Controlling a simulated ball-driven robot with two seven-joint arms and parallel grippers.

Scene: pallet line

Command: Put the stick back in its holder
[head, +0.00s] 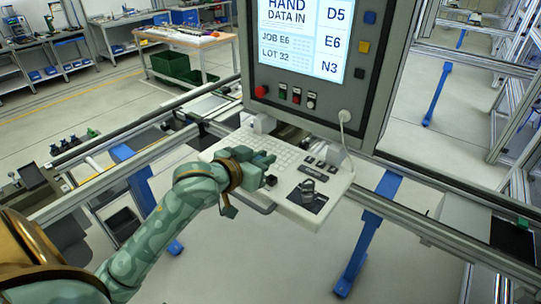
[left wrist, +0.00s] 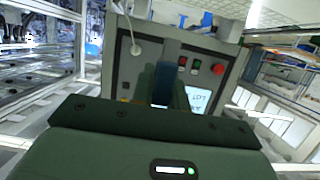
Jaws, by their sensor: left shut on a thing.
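My left gripper (head: 268,172) is over the keyboard shelf, at the right part of the keys, with its fingers shut. In the left wrist view a small dark blue piece, likely the stick (left wrist: 162,84), shows between the fingers. In the head view the fingers mostly hide it. A black plate with a grey upright fitting (head: 308,188), possibly the holder, is on the shelf just right of my gripper, apart from it. My right gripper is not in view.
The pale keyboard shelf (head: 335,190) juts out below a grey console with a lit screen (head: 302,35). A red button (head: 261,91) and several small switches sit under the screen. A white cable (head: 345,130) hangs at the right. Metal rails run beside the shelf.

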